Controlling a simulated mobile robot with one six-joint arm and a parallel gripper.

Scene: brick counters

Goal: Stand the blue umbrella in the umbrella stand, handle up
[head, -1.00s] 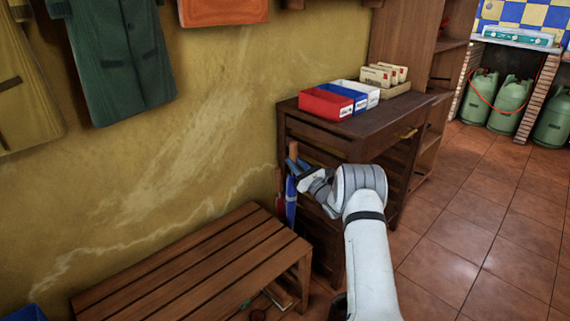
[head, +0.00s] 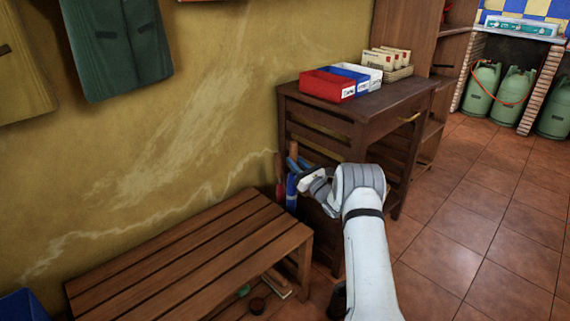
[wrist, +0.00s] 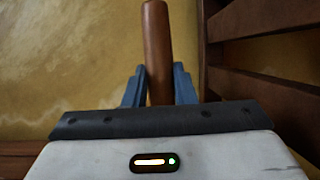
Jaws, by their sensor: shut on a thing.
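The blue umbrella (head: 291,192) is upright in the narrow gap between the bench and the dark wooden desk, close to the wall. Its brown handle points up and shows large in the wrist view (wrist: 157,50). My gripper (head: 296,164) is shut on the handle, with a blue finger on each side of it. A red thing (head: 280,190), perhaps another umbrella, is just left of the blue one. The umbrella's lower end is hidden behind the bench. I cannot make out the umbrella stand, or whether the umbrella's tip is inside it.
The slatted bench (head: 190,250) fills the lower left. The desk (head: 345,118) stands right behind my gripper, bearing a red box (head: 327,86) and other boxes. Coats hang on the wall at upper left. The tiled floor (head: 480,220) at right is clear.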

